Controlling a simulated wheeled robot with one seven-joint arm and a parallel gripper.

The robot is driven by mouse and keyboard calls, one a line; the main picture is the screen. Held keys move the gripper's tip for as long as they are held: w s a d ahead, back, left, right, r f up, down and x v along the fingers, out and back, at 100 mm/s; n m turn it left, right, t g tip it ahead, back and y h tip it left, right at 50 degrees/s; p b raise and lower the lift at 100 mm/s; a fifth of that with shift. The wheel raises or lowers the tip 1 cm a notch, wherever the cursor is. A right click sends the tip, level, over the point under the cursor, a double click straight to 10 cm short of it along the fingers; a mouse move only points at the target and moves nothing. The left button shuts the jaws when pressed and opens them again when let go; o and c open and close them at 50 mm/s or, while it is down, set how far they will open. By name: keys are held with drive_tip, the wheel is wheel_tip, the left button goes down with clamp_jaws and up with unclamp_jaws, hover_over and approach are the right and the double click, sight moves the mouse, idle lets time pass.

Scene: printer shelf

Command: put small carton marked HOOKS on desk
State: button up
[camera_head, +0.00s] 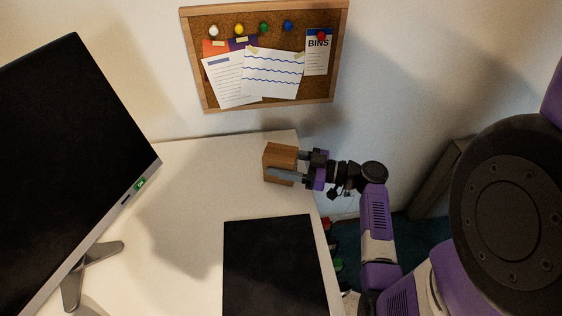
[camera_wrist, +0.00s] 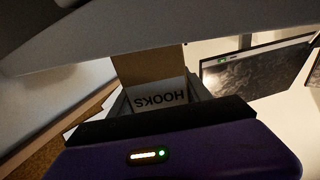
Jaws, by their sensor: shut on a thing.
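The small brown carton (camera_head: 278,160) is between the fingers of my gripper (camera_head: 283,164) in the head view. In the wrist view the carton (camera_wrist: 160,95) shows a pale label reading HOOKS, upside down, in front of the gripper body. My gripper is shut on the carton. The carton is over the far right part of the white desk (camera_head: 185,180), near its right edge. I cannot tell whether its underside touches the desk top. Part of the carton is hidden by the fingers.
A monitor (camera_head: 70,160) on a metal stand (camera_head: 85,272) takes up the left of the desk. A flat black panel (camera_head: 268,265) lies at the front right. A corkboard (camera_head: 203,88) with papers hangs on the wall behind. The desk between monitor and carton is clear.

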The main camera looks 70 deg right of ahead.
drive_tip(key=shift+f, duration=0.15)
drive_tip(key=o, duration=1.5)
drive_tip(key=shift+s+r, duration=0.15)
drive_tip(key=shift+r, duration=0.05)
drive_tip(key=s, duration=0.4)
drive_tip(key=s+d+b, duration=0.1)
drive_tip(key=s, duration=0.6)
drive_tip(key=shift+s+d+b, duration=0.3)
drive_tip(key=shift+d+b, duration=0.05)
